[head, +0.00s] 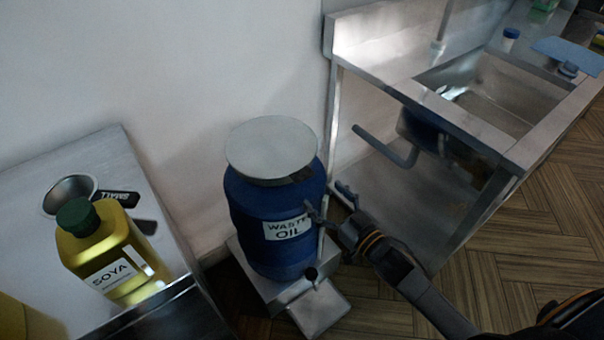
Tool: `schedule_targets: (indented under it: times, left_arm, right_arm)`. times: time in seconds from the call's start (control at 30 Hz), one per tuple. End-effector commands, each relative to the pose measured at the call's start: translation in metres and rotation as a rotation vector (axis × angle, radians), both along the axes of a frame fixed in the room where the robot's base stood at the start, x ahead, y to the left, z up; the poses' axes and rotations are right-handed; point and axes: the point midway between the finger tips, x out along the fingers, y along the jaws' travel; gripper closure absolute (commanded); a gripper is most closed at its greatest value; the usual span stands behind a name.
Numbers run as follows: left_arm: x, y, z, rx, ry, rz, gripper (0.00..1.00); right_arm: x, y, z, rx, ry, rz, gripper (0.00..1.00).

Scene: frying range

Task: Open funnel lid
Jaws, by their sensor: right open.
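A blue barrel (258,222) labelled "WASTE OIL" stands upright on a low metal stand. A round, flat grey lid (271,147) covers its top and looks closed. A small dark part (298,175) shows under the lid's front right edge. My right gripper (327,199) is open and empty at the barrel's right side, below lid level. One fingertip is close to the barrel wall; I cannot tell whether it touches. My left gripper is not in view.
A metal counter at left (25,195) holds a yellow SOYA bottle (110,254) with a green cap and a metal funnel-like bowl (69,192). A steel sink table (440,112) stands right of the barrel. A white wall is close behind the barrel.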

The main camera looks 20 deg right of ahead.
Motion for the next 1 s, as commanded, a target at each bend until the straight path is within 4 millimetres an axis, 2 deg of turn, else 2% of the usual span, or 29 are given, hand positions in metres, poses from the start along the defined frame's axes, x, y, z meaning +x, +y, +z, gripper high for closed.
schedule_targets:
  times: [0.03,0.2,0.4,0.6,0.87,1.0]
  left_arm:
    - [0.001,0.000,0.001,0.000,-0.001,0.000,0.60]
    - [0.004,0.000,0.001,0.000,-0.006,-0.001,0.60]
    - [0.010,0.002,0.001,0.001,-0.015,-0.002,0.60]
    - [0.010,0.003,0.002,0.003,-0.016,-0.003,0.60]
    - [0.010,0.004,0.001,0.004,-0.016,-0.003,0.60]
    - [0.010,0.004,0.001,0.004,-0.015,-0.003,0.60]
  right_arm:
    - [0.012,0.004,0.002,0.000,-0.004,0.000,0.21]
    - [0.044,0.016,0.001,0.000,-0.002,0.000,0.21]
    - [0.071,0.026,0.000,0.001,0.000,0.000,0.21]
    - [0.082,0.030,0.000,-0.001,0.001,0.000,0.21]
    - [0.083,0.030,0.000,0.000,0.001,0.000,0.21]
    - [0.083,0.030,0.000,0.000,0.001,0.000,0.47]
